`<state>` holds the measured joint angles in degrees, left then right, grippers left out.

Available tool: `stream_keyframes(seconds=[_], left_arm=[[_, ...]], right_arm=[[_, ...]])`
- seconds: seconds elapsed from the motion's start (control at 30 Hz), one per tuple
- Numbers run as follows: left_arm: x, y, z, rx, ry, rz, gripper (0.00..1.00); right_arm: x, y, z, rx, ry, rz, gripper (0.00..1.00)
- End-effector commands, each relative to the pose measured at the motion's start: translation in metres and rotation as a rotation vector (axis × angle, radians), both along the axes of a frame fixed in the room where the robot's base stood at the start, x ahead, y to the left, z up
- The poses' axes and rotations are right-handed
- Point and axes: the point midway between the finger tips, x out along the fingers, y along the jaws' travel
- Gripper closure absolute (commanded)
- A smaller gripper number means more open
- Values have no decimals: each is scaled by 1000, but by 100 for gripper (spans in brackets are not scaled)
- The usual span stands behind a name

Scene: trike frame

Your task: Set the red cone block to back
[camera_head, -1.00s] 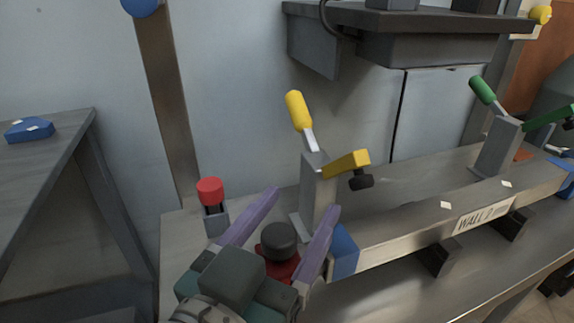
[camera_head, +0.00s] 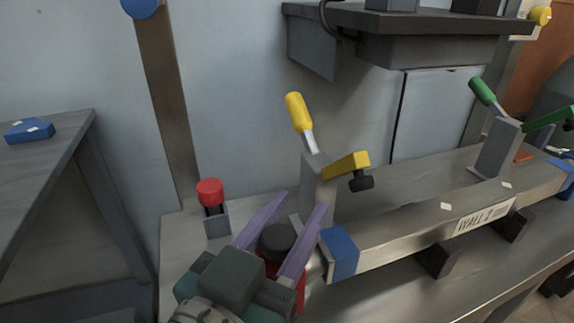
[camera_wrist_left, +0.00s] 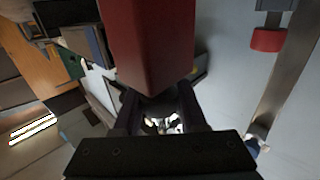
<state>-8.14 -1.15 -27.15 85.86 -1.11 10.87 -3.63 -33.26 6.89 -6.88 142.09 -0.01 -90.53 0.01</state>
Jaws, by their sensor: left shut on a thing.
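The red block (camera_head: 271,268) with a dark round top (camera_head: 277,239) sits low in the head view, at the left end of the metal beam. My left gripper (camera_head: 303,201) has its two purple fingers on either side of it and is shut on it. The gripper body hides part of the block. In the left wrist view the red block (camera_wrist_left: 154,45) shows large at top middle, above the dark gripper parts. I cannot tell whether the block touches the beam. My right gripper is not in view.
The beam (camera_head: 410,236) has a blue band (camera_head: 341,252) at its left end. A yellow-handled clamp (camera_head: 299,112) stands close behind, a green-handled one (camera_head: 483,91) further right. A red-topped post (camera_head: 209,192) stands left. A side table (camera_head: 45,160) is at far left.

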Motion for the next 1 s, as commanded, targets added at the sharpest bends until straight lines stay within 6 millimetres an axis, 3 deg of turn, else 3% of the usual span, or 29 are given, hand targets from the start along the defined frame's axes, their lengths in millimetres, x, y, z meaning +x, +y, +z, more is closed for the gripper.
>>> stream_keyframes(seconds=[0.67,1.0], left_arm=[[0,0,0,0,1,0,100],[-12,36,0,3,2,0,100]], right_arm=[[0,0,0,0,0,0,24],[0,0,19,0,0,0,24]])
